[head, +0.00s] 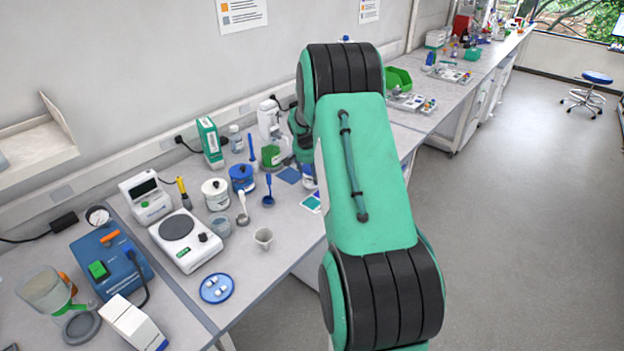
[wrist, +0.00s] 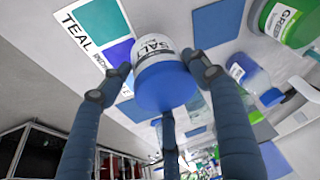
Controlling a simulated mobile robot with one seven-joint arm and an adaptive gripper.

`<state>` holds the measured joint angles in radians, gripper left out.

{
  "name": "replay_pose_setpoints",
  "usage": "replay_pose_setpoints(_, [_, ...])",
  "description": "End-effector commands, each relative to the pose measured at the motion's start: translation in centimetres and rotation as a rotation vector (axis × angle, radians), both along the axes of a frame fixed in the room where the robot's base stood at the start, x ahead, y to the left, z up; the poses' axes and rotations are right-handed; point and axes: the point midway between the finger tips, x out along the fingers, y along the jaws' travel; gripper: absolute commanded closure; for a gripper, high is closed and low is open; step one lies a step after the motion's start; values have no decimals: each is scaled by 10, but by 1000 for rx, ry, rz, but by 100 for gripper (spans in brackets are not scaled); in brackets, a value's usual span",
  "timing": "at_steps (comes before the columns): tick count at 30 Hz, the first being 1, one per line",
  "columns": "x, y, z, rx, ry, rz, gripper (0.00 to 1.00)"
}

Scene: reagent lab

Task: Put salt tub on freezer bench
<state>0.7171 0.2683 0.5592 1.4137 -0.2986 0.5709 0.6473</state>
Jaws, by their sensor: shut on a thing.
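The salt tub (wrist: 166,86) is white with a blue lid and a SALT label, and sits between the fingers of my gripper (wrist: 160,80) in the wrist view. The fingers are shut on it around its side. In the head view, a small white and blue part of the tub (head: 308,176) shows beside my arm, over the bench; the rest is hidden by my arm. Whether its base touches the bench is unclear. I cannot tell which surface is the freezer bench.
A TEAL card (wrist: 95,40) lies by the tub, and a green-lidded GREEN jar (wrist: 285,22) stands nearby.

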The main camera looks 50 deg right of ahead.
Motion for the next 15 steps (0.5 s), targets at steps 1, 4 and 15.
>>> replay_pose_setpoints(1, [1,0,0,-1,-2,0,86])
replay_pose_setpoints(4, [0,0,-7,-1,-1,0,86])
replay_pose_setpoints(15, [1,-1,-34,-2,-2,0,86])
